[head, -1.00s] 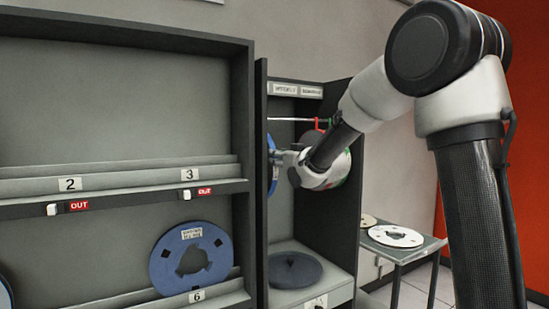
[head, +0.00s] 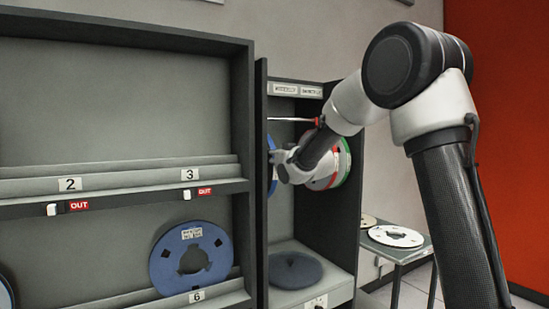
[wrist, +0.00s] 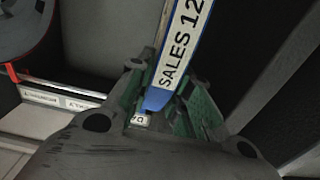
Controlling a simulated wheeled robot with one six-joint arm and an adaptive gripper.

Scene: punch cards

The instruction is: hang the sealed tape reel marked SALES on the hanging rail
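The SALES reel (wrist: 185,45) has a blue rim band reading "SALES 12", cut off at the wrist view's top. My gripper (wrist: 165,105) has its green fingertips on either side of this band and looks shut on it. In the head view a blue reel (head: 271,165) shows edge-on at the cabinet's left side, with my gripper (head: 277,157) at its right. The hanging rail (head: 289,119) runs across the cabinet just above. I cannot see whether the reel's top is joined to the rail.
Reels with red and green edges (head: 342,165) hang at the rail's right, partly behind my arm. A dark disc (head: 294,269) lies on the cabinet floor. A rack (head: 120,196) at left holds another blue reel (head: 166,263). A side table (head: 425,248) carries pale discs.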

